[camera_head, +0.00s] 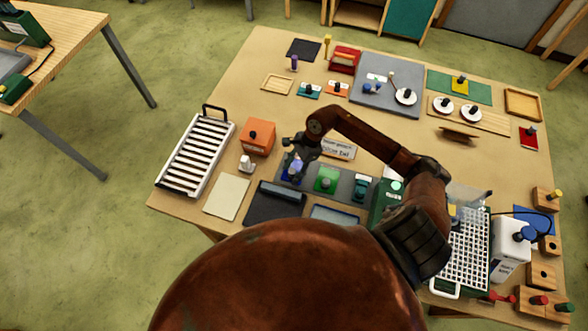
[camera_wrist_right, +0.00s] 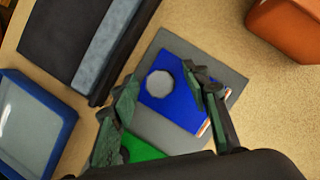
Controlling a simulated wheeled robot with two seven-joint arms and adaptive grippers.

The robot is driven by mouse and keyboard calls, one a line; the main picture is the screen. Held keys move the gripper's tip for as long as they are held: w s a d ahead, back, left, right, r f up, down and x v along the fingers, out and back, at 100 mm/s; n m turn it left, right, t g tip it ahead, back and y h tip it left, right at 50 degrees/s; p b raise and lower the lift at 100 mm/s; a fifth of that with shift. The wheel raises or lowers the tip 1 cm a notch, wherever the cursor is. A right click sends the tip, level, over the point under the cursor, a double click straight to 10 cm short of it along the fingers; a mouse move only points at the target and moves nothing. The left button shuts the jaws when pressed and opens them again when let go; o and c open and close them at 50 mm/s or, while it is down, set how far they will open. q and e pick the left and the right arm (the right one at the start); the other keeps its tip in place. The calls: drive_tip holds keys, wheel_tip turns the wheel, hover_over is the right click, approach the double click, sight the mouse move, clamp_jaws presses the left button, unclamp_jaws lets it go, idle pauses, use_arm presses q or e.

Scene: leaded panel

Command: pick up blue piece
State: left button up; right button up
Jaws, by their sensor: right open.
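The blue piece (camera_wrist_right: 178,104) lies flat on a grey strip, with a pale many-sided spot on its top, in the right wrist view. In the head view it shows only partly (camera_head: 290,170), below my right gripper (camera_head: 297,155), at the strip's left end. The right gripper is open; in its wrist view the fingers (camera_wrist_right: 163,85) stand to either side of the pale spot, with nothing held. I cannot tell whether they touch the piece. A green piece (camera_head: 326,180) lies beside it on the strip. My left gripper is not in view.
A dark tray (camera_head: 270,205) and a blue-rimmed tray (camera_head: 335,215) lie close in front of the strip. An orange block (camera_head: 258,136) and a white slatted rack (camera_head: 196,155) stand to the left. A sign (camera_head: 338,149) stands behind the strip.

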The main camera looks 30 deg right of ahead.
drive_tip(key=shift+f, duration=0.2)
drive_tip(key=c, duration=0.8)
clamp_jaws()
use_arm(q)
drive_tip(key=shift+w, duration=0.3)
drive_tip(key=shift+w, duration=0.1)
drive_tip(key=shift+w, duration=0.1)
use_arm(e)
drive_tip(key=shift+r, duration=0.1)
drive_tip(key=shift+r+b, duration=0.4)
drive_tip(key=shift+r, duration=0.1)
use_arm(q)
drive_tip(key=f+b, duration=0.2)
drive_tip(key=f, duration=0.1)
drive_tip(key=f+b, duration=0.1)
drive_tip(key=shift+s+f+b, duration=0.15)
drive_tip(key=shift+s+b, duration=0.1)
drive_tip(key=shift+b, duration=0.1)
use_arm(e)
drive_tip(key=s+d+r, duration=0.3)
drive_tip(key=s+r, duration=0.9)
drive_tip(key=s, duration=0.1)
drive_tip(key=shift+s+d, duration=0.15)
drive_tip(key=shift+s, duration=0.15)
